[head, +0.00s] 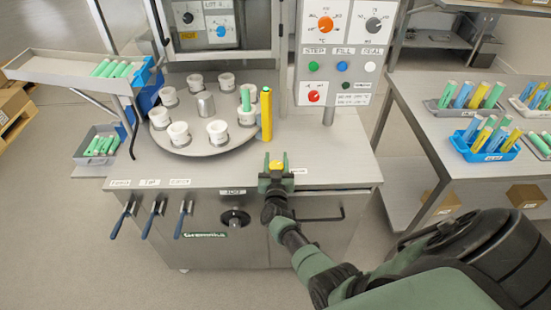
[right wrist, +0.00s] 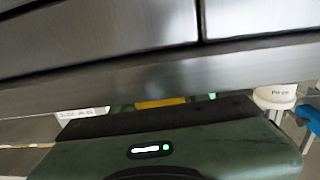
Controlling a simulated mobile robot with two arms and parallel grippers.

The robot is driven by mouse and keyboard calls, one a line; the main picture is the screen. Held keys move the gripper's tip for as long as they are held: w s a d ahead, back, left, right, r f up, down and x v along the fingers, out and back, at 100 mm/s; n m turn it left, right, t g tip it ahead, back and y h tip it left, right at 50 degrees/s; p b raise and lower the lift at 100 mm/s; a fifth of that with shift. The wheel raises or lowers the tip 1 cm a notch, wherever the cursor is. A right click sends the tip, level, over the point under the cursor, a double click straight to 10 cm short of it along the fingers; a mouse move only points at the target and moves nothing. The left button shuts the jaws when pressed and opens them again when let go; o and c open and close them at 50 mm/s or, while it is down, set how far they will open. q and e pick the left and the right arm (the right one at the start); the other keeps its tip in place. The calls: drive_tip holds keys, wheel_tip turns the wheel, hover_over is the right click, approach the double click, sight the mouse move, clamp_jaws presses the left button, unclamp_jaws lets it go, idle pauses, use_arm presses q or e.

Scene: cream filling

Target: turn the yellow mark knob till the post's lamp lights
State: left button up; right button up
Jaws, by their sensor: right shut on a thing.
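The yellow mark knob (head: 276,165) sits at the front edge of the steel worktop, and only its yellow top shows. My right gripper (head: 276,176) is shut on it, with its green jaws around it. In the right wrist view a yellow strip (right wrist: 160,103) shows just past the gripper's dark edge. My left gripper is not in view.
A tall yellow tube (head: 266,115) stands behind my right gripper, beside the round turntable (head: 185,145) with white cups. Blue-handled tools (head: 156,217) hang at the front left. A right-hand table (head: 450,140) bears trays of tubes. The worktop right of the yellow tube is mostly clear.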

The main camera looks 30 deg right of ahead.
idle(0.4)
drive_tip(key=o, duration=1.4)
drive_tip(key=v, duration=0.7)
drive_tip(key=shift+s+a, duration=0.25)
drive_tip(key=shift+s, duration=0.1)
drive_tip(key=shift+f, duration=0.1)
